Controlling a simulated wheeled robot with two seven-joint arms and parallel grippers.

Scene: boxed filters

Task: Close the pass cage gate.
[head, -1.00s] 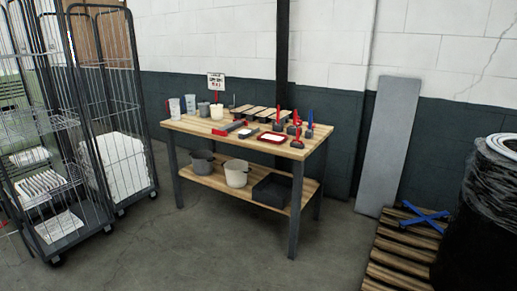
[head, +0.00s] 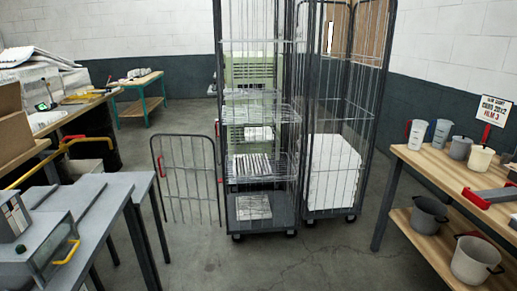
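A tall wire cage trolley (head: 229,163) with shelves stands near the middle of the head view. Its low wire gate (head: 187,182) hangs swung out to the left of the cage, standing open. The gate has a dark frame and red parts on its left and right edges. Filters or papers lie on the cage's lower shelves. Neither of my grippers shows in the view.
A second wire cage (head: 333,207) with a white load stands close on the right. A grey table (head: 95,200) with a yellow-handled box is at the left front. A wooden workbench (head: 437,170) stands at the right. Grey floor (head: 190,262) is clear in front of the gate.

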